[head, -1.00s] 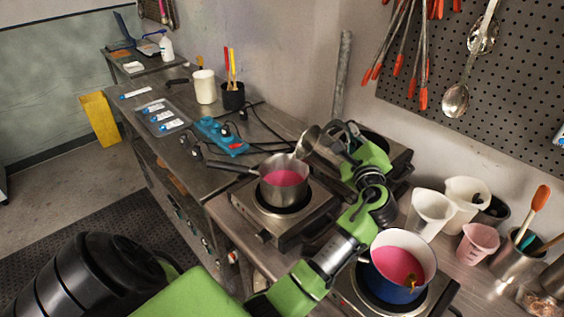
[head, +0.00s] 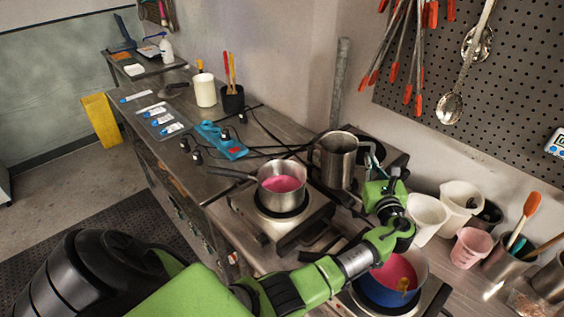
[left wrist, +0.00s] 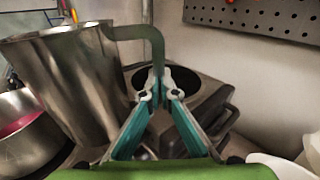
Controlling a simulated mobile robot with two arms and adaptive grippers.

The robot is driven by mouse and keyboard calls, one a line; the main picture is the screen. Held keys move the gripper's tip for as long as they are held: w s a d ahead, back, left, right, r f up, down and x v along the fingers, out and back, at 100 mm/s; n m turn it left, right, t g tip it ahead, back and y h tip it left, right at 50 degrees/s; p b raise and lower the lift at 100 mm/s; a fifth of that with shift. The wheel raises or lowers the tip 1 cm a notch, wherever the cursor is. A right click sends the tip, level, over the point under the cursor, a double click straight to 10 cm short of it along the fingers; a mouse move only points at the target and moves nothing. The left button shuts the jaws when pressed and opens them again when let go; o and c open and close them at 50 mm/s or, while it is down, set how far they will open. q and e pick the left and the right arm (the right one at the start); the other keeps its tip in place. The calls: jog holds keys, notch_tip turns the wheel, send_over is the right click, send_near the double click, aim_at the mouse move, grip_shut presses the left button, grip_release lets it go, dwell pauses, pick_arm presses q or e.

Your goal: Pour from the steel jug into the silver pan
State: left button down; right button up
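The steel jug (head: 336,162) is upright in the head view, to the right of the silver pan. The silver pan (head: 264,200) sits on a hotplate with pink liquid in it and its handle to the left. My left gripper (head: 374,152) is at the jug's handle. In the left wrist view, the teal fingers of the gripper (left wrist: 158,80) close around the handle of the jug (left wrist: 75,80), and part of the pan (left wrist: 35,140) shows at the left. I cannot tell whether the jug's base touches anything. The jug's contents are hidden. My right gripper is not in view.
A blue pot (head: 388,294) with pink liquid stands in front, partly under my left arm. White beakers (head: 427,216) and a pink cup (head: 474,246) stand to the right. A blue power strip (head: 220,140) with cables lies behind the pan. A pegboard (head: 520,100) covers the wall.

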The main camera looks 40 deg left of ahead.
pick_arm(q)
jog(key=shift+w+d+r+m+p, duration=0.15)
jog(key=shift+r+m+p, duration=0.3)
jog(key=shift+m, duration=0.05)
notch_tip(320, 180, up, 4)
jog(key=p, duration=0.4)
jog(key=shift+r, duration=0.3)
jog(key=shift+r+b, duration=0.3)
jog(key=shift+r, duration=0.25)
jog(key=shift+f, duration=0.1)
